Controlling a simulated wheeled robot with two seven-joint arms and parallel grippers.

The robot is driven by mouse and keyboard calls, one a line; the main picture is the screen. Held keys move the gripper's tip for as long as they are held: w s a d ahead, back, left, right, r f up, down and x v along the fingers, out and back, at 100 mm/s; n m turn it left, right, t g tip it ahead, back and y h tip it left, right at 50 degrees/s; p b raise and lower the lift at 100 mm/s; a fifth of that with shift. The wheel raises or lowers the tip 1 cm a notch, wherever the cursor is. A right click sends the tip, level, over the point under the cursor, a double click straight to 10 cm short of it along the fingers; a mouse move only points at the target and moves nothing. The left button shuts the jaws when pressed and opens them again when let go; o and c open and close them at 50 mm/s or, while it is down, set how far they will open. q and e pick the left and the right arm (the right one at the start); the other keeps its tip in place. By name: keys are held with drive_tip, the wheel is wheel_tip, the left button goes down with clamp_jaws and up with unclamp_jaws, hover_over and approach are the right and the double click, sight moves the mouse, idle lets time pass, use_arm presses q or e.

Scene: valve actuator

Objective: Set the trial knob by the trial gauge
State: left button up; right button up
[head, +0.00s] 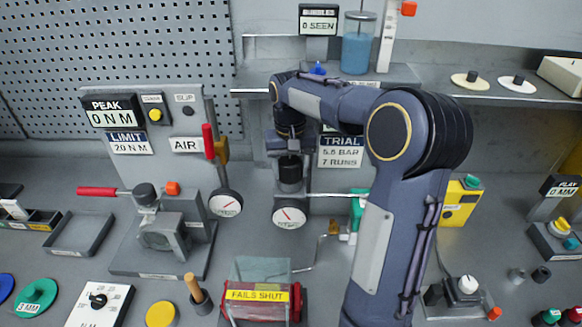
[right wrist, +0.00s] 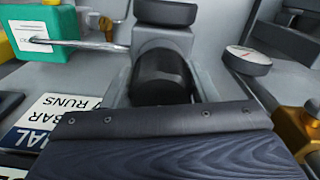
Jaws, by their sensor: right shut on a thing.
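The trial knob (head: 290,172) is a black cylinder on the grey panel, left of the TRIAL sign (head: 340,150) reading 5.5 BAR, 7 RUNS. The trial gauge (head: 289,216) is a round white dial with a red needle just below the knob. My right gripper (head: 290,150) comes at the knob from above and is shut on it. In the right wrist view the black knob (right wrist: 160,78) sits between the grey fingers, and the trial gauge's dark rim (right wrist: 165,12) shows beyond it. The dial face is hidden there. My left gripper is not in view.
A second gauge (head: 225,203) stands left of the trial gauge, below a red lever (head: 208,140). A green box (head: 357,207) with a metal rod is to the right. A shelf (head: 400,75) runs above my right arm. A FAILS SHUT unit (head: 258,296) stands in front.

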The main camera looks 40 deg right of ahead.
sight(289, 162)
drive_tip(key=m, duration=0.4)
drive_tip(key=shift+w+m, duration=0.1)
drive_tip(key=shift+m, duration=0.2)
drive_tip(key=m, duration=0.4)
drive_tip(key=shift+w+a+m, duration=0.1)
drive_tip(key=shift+m, duration=0.2)
drive_tip(key=o, duration=1)
wheel_tip(289, 162, up, 8)
drive_tip(key=shift+f+b, duration=0.1)
drive_tip(key=shift+b, duration=0.3)
